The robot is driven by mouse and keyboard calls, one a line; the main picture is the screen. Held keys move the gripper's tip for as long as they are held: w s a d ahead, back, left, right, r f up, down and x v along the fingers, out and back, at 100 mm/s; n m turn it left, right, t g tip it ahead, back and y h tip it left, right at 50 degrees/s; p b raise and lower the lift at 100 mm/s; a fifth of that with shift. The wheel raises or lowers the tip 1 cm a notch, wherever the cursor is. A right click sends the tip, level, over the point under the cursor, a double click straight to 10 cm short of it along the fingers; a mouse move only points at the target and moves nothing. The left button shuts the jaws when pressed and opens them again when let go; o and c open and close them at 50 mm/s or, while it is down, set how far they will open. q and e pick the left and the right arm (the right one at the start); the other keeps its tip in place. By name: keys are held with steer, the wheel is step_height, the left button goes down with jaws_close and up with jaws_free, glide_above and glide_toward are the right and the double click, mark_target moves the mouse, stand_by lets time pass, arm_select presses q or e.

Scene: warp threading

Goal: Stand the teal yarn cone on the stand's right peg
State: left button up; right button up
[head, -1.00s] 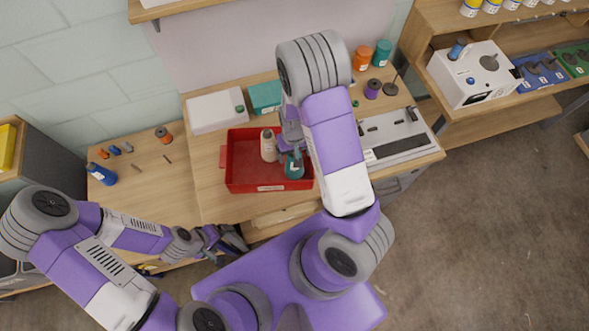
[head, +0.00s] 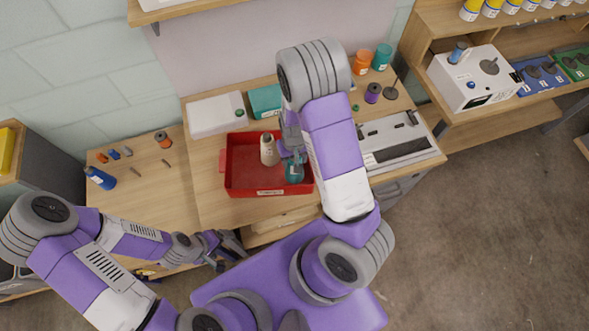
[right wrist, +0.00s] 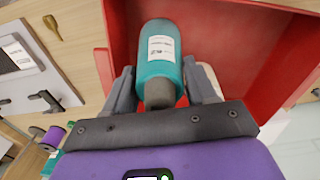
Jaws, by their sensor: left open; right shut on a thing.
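The teal yarn cone (head: 294,173) is at the right side of the red bin (head: 232,186), close to a cream cone (head: 268,150). My right gripper (head: 292,156) reaches down from above and is shut on it. In the right wrist view, the teal cone (right wrist: 160,55) with its white label sits between the two grey fingers (right wrist: 160,88), with red bin walls around it. A dark round base with a thin upright rod (head: 396,80) stands at the back right; I cannot tell whether it is the stand's right peg. My left gripper (head: 232,250) is open and empty at the table's front.
A purple spool (head: 372,93), an orange cone (head: 361,62) and another teal cone (head: 382,57) stand at the back right. A grey-white device (head: 395,140) lies right of my arm. A white box (head: 215,115) and a teal box (head: 265,99) are behind the bin.

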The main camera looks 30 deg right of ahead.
step_height(320, 180, up, 11)
steer(key=p, duration=0.8)
stand_by(0.4)
steer(key=shift+s+f, duration=0.1)
steer(key=shift+f, duration=0.1)
